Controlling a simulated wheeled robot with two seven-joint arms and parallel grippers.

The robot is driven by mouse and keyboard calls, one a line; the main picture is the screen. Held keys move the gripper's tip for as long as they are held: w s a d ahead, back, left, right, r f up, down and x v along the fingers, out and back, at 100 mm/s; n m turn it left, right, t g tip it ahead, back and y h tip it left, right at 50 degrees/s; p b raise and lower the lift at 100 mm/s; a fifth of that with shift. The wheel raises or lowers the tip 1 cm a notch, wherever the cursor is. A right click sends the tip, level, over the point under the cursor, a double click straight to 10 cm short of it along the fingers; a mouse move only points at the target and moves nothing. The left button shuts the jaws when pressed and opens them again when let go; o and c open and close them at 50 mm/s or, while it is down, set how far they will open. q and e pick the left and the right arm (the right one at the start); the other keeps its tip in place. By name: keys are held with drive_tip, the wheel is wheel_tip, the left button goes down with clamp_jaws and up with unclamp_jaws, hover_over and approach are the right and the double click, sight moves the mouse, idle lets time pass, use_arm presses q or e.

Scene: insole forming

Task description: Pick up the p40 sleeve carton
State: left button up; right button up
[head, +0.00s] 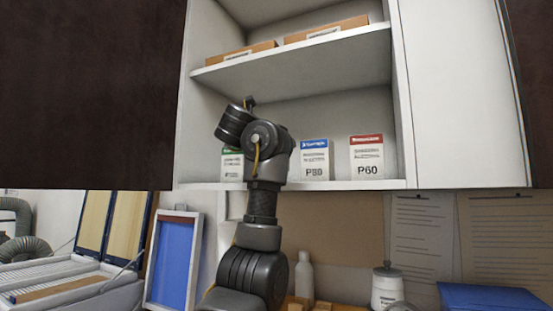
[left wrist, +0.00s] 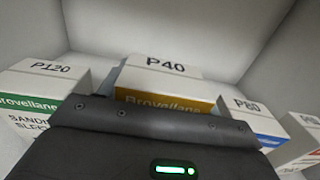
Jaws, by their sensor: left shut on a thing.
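The P40 sleeve carton (left wrist: 165,72), white with a yellow-orange band, is in the middle of the left wrist view. In the head view it is hidden behind my left arm. My left gripper (left wrist: 150,128) is right in front of the P40 carton and shut on it. Its fingertips are hidden, and I cannot tell whether the carton is clear of the shelf. My right gripper is in neither view.
The green-banded P120 carton (head: 232,166) stands left of my arm. The blue P80 (head: 314,160) and red P60 (head: 366,157) cartons stand to the right on the same lower shelf (head: 345,185). An upper shelf (head: 300,52) with flat boxes is above.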

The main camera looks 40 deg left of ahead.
use_arm(q)
drive_tip(key=s+d+r+b, duration=0.3)
drive_tip(key=s+r+b, duration=0.2)
drive_tip(key=s+r, duration=0.5)
drive_tip(key=v, duration=0.3)
drive_tip(key=shift+s+a, duration=0.3)
drive_tip(key=shift+s, duration=0.15)
